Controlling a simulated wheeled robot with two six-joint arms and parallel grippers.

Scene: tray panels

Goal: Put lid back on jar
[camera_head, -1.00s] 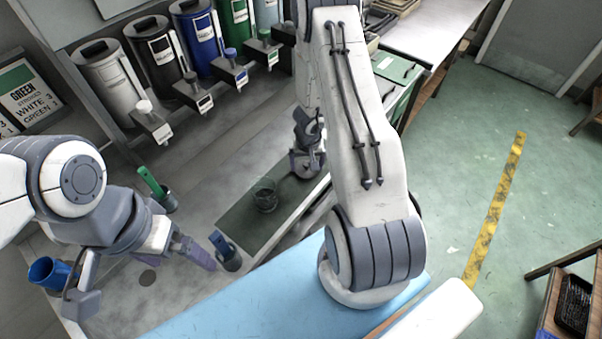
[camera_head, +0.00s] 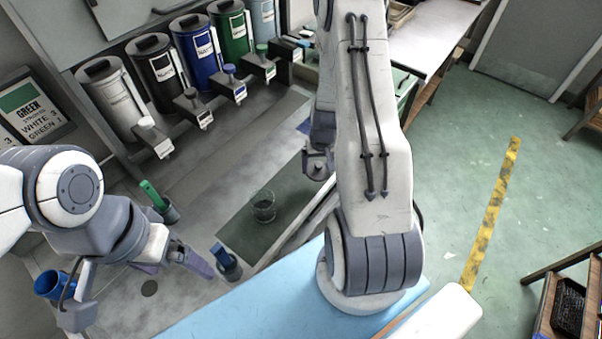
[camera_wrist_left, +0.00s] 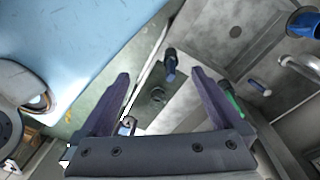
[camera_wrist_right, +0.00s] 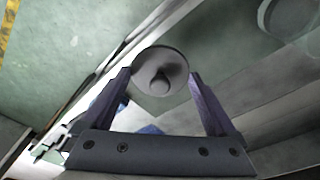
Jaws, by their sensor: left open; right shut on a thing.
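The open jar (camera_head: 263,208), dark clear glass, stands upright on the dark green mat (camera_head: 240,238). Its rim shows at the upper right of the right wrist view (camera_wrist_right: 290,14). My right gripper (camera_wrist_right: 160,78) is shut on the round grey lid (camera_wrist_right: 165,58) by its edges, with the knob facing the camera. In the head view the lid (camera_head: 317,168) is up and to the right of the jar, apart from it; my right arm partly hides the gripper. My left gripper (camera_wrist_left: 160,78) is open and empty; the jar also shows between its fingers in the left wrist view (camera_wrist_left: 157,98).
A cup with a blue-handled tool (camera_head: 227,264) stands near my left fingers. A cup with a green-handled tool (camera_head: 160,202) and a blue cup (camera_head: 50,285) are further left. Several dispensers line the back, including a white one (camera_head: 118,100). The counter strip before them is clear.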

